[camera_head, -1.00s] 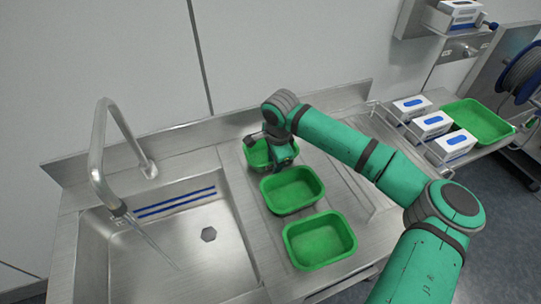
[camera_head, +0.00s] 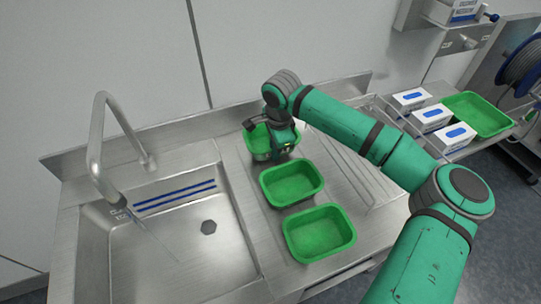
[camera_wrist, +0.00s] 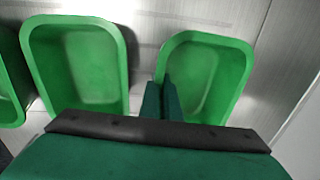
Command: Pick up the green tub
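Three green tubs stand in a row by the sink. My gripper (camera_wrist: 161,100) is at the back green tub (camera_head: 258,139). In the wrist view this tub (camera_wrist: 207,75) is on the right, and my two fingers are close together across its left wall, shut on it. The tub looks empty and seems slightly raised off the drainboard. My gripper hides part of its right side in the head view. The middle green tub (camera_head: 291,184) and the front green tub (camera_head: 319,234) are empty and apart from my gripper.
The steel sink (camera_head: 170,245) with a tall faucet (camera_head: 97,150) is left of the tubs. The ribbed drainboard (camera_head: 345,185) is clear right of them. White boxes (camera_head: 430,117) and a green tray (camera_head: 478,114) stand on a side surface at the right.

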